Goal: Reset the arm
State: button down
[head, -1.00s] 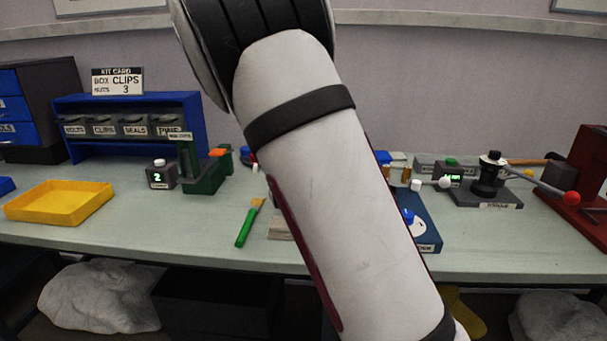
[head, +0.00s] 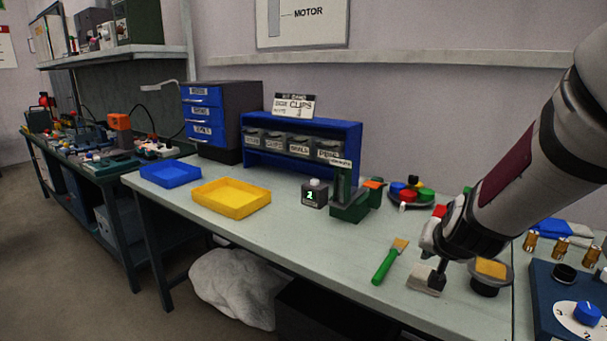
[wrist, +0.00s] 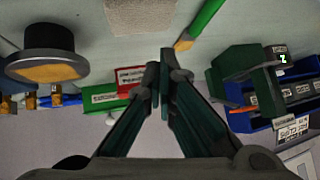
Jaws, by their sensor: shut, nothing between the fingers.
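My arm comes into the head view from the upper right and slants down to the bench (head: 300,245). My gripper (head: 437,280) is dark and points down near the front part of the bench, by a small beige block (head: 422,279). In the wrist view my gripper's fingers (wrist: 160,75) meet at the tips, with nothing between them. The beige block also shows in the wrist view (wrist: 140,17), apart from the fingertips. Part of the bench behind my arm is hidden.
A green-handled brush (head: 385,265) lies left of my gripper. A black round pot with a yellow top (head: 490,272) stands right of it. A green stand (head: 350,200), a counter box (head: 314,194), a yellow tray (head: 231,198) and a blue bin rack (head: 300,148) are farther left.

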jog(key=s+a+r+n+g+y, duration=0.35)
jog(key=s+a, duration=0.45)
jog(key=s, duration=0.6)
jog(key=s+r+n+g+h, duration=0.1)
jog(key=s+r+n+g, duration=0.2)
jog(key=s, duration=1.8)
notch_tip(320, 180, up, 13)
jog(key=t+p, duration=0.1)
jog(key=p, duration=1.1)
jog(key=shift+t+p, duration=0.35)
jog(key=shift+s+m, duration=0.1)
jog(key=shift+m, duration=0.15)
